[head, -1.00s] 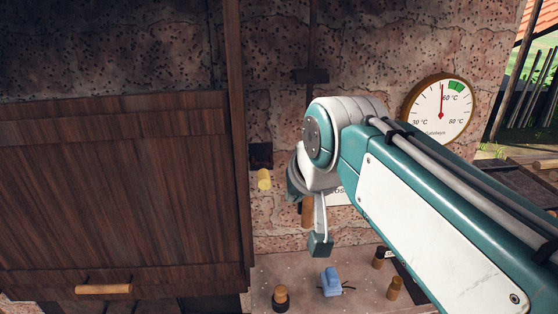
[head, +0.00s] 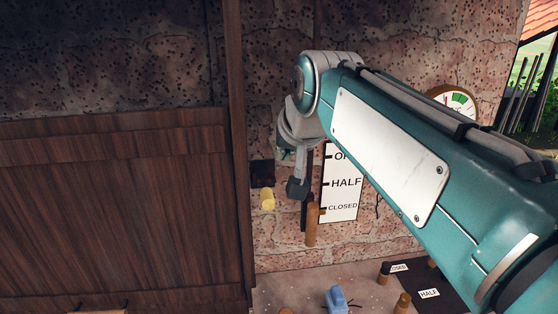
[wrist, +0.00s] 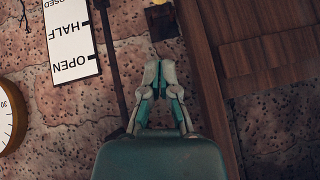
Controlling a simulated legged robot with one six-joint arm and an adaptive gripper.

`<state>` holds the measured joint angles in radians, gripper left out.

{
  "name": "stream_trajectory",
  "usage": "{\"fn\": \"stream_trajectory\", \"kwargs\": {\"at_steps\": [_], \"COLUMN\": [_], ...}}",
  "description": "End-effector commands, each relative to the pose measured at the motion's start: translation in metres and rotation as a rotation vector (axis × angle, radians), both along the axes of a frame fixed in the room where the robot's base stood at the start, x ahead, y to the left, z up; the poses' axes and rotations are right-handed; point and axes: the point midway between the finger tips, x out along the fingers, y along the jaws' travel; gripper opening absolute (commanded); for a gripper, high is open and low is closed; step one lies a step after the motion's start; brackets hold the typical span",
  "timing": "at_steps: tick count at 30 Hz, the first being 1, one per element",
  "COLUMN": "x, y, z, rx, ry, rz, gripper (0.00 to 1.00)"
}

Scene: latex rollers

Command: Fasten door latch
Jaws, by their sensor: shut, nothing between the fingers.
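A brown wooden door (head: 120,215) fills the left of the head view, with a wooden post along its right edge. Just right of the post, a dark square plate (head: 262,173) with a yellow knob-like piece (head: 267,200) sits against the wall; it may be the latch. The yellow piece (wrist: 160,2) and the plate (wrist: 161,22) also show at the top of the wrist view. My gripper (head: 297,188) is in front of the wall, right of the yellow piece and apart from it in the picture. In the wrist view my gripper (wrist: 161,80) is shut and empty.
Right of my gripper are a sign (head: 343,185) reading HALF and CLOSED and a wooden handle (head: 312,225) on a dark vertical bar. A gauge (head: 455,100) is partly behind my arm. Below is a ledge with a blue piece (head: 337,298) and wooden pegs.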

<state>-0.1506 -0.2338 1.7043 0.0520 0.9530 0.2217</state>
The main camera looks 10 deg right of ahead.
Motion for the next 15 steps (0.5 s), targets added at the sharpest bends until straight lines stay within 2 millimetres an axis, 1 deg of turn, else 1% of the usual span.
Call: {"fn": "stream_trajectory", "kwargs": {"at_steps": [1,12,15], "x": [0.006,0.051,0.047], "y": [0.001,0.011,0.015], "z": [-0.009,-0.061,-0.077], "rx": [-0.001,-0.001,-0.001], "ry": [0.005,0.005,0.003], "rz": [0.0,0.001,0.002], "gripper": [0.0,0.0,0.0]}}
